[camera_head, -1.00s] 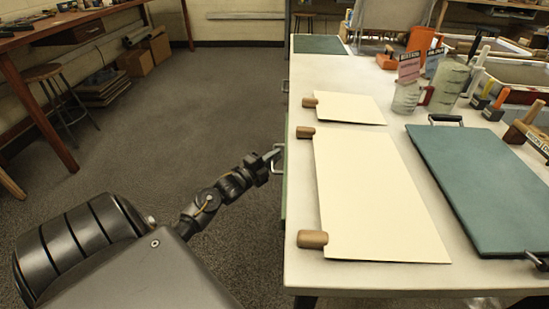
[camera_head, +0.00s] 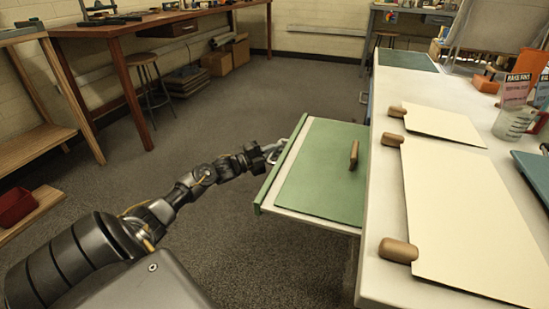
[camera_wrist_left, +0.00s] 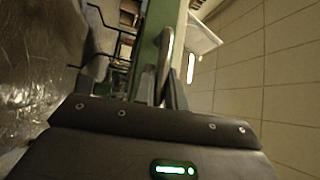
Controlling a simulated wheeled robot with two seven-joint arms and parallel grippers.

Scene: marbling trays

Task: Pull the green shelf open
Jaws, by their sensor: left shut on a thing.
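The green shelf (camera_head: 318,178) sticks out from the left side of the white table, its green top bare except for a small brown block (camera_head: 354,155) standing near the table side. My left gripper (camera_head: 272,153) is at the shelf's outer front edge, shut on its metal handle (camera_head: 279,150). The left wrist view shows the handle (camera_wrist_left: 167,62) between the fingers, beside the green front (camera_wrist_left: 148,50). My right gripper is not in view.
The white table (camera_head: 385,285) carries cream sheets (camera_head: 470,215) with brown blocks on their left edge, and a jug (camera_head: 513,122). A wooden bench (camera_head: 150,28) and a stool (camera_head: 150,75) stand at the back left. The floor left of the shelf is clear.

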